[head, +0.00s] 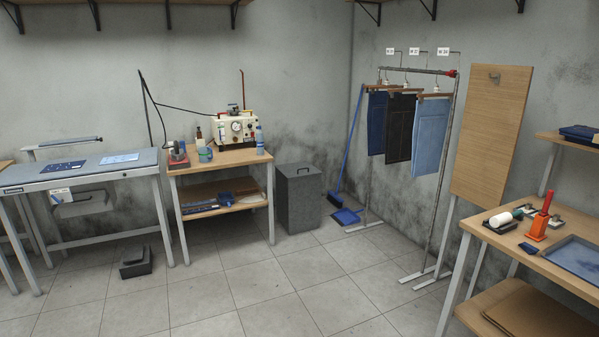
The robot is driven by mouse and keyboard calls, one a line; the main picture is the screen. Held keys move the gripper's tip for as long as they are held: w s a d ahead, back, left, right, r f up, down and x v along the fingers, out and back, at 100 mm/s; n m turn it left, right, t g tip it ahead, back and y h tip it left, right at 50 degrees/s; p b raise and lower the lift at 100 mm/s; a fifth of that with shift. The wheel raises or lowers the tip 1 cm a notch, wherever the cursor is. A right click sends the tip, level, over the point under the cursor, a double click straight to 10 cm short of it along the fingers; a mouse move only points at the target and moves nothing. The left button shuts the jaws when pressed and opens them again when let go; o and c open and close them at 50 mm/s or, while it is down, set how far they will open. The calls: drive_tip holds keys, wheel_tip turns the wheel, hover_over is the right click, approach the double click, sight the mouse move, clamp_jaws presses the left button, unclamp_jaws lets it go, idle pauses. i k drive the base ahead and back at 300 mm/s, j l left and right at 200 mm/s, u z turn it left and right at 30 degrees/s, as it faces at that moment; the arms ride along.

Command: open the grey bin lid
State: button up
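The grey bin (300,203) stands on the floor against the back wall, right of the small wooden table. Its lid (298,171) lies flat on top and looks shut, with a small dark handle on it. The bin's front and right faces show; its inside is hidden. My gripper and arm are not in view.
The wooden table (219,158) with a gauge machine (236,129) stands close left of the bin. A blue broom (347,150), a dustpan (346,216) and a clothes rack (446,170) are to its right. The tiled floor (270,290) in front is clear.

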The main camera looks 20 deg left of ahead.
sight(298, 167)
drive_tip(key=i+u, duration=0.2)
drive_tip(key=i, duration=0.35)
drive_tip(key=i+j+u, duration=0.1)
drive_tip(key=i+u, duration=0.25)
drive_tip(key=i, duration=0.15)
drive_tip(key=i+u, duration=0.35)
drive_tip(key=i, duration=0.15)
drive_tip(key=i+l+u, duration=0.3)
drive_tip(key=i, duration=0.2)
drive_tip(key=i+j, duration=0.1)
drive_tip(key=i, duration=0.65)
drive_tip(key=i+z, duration=0.15)
drive_tip(key=i, duration=0.55)
drive_tip(key=i+z, duration=0.15)
drive_tip(key=i, duration=0.4)
drive_tip(key=i+z, duration=0.1)
drive_tip(key=i, duration=0.45)
drive_tip(key=i+z, duration=0.15)
drive_tip(key=i, duration=0.4)
drive_tip(key=i+j+z, duration=0.1)
drive_tip(key=i, duration=0.45)
drive_tip(key=i+j+z, duration=0.15)
drive_tip(key=i+j, duration=0.15)
drive_tip(key=i, duration=0.2)
